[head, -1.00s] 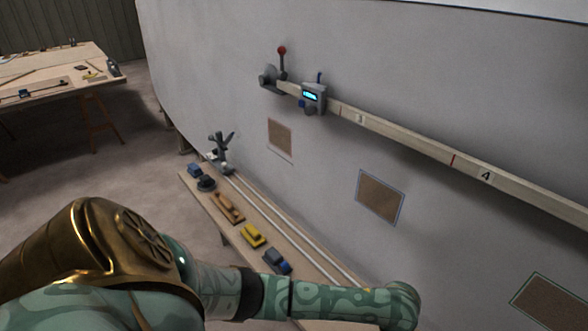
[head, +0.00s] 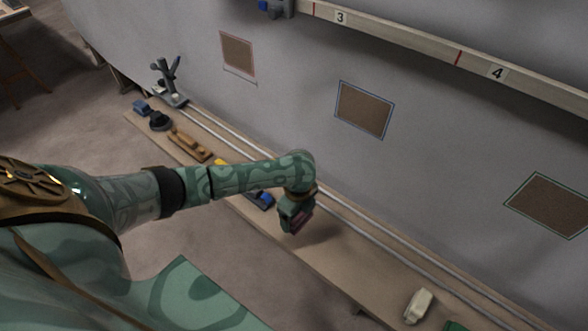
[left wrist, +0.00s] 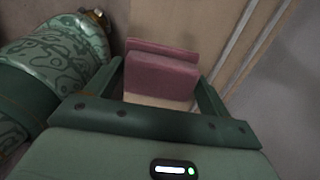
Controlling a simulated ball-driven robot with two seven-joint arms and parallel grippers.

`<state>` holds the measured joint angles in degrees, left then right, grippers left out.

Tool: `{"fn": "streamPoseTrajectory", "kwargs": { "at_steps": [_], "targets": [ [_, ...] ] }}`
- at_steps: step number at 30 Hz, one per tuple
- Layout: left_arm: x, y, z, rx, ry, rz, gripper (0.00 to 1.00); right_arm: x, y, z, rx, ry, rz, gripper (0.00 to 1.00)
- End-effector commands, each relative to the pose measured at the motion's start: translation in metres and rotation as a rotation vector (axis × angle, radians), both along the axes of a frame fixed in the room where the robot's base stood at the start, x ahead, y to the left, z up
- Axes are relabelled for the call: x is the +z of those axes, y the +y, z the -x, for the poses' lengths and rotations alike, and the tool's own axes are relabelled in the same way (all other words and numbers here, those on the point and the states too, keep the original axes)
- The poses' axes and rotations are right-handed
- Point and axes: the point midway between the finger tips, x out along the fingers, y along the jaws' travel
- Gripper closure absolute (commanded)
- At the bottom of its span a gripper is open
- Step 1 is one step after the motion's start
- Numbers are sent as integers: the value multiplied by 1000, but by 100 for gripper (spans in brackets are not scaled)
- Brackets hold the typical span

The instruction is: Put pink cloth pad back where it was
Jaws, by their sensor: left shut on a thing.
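My left gripper (head: 296,218) is over the narrow wooden bench, pointing down. It is shut on the pink cloth pad (left wrist: 162,76), which sits between its two green fingers in the left wrist view. In the head view only a small pinkish part of the pad shows at the gripper, the rest being hidden. I cannot tell how far the pad is above the bench (head: 330,258). A brown patch with a pinkish outline (head: 238,54) is on the grey hull wall. My right gripper is not in view.
On the bench are a blue block (head: 262,199), a wooden block (head: 190,146), a dark round item (head: 159,121) and a cream block (head: 418,306). Two pale rails run along the wall side. Blue-outlined (head: 364,109) and green-outlined (head: 550,205) patches mark the hull.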

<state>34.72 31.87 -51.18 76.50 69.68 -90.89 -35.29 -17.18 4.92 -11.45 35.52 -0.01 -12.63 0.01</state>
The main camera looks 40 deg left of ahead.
Motion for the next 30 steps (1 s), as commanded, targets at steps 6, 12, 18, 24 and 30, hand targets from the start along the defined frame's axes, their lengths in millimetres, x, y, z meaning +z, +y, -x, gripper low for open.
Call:
{"fn": "streamPoseTrajectory", "kwargs": {
  "at_steps": [6,12,18,24,30],
  "targets": [
    [-29,20,-11,2,1,-1,39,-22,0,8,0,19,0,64],
    [-47,29,-17,2,2,-1,39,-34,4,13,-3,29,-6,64],
    [-71,28,-16,1,-1,0,39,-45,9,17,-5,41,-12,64],
    [-68,27,-16,1,-3,-1,39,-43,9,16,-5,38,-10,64],
    [-70,27,-16,0,-2,-1,0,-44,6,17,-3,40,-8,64]
  ]
}}
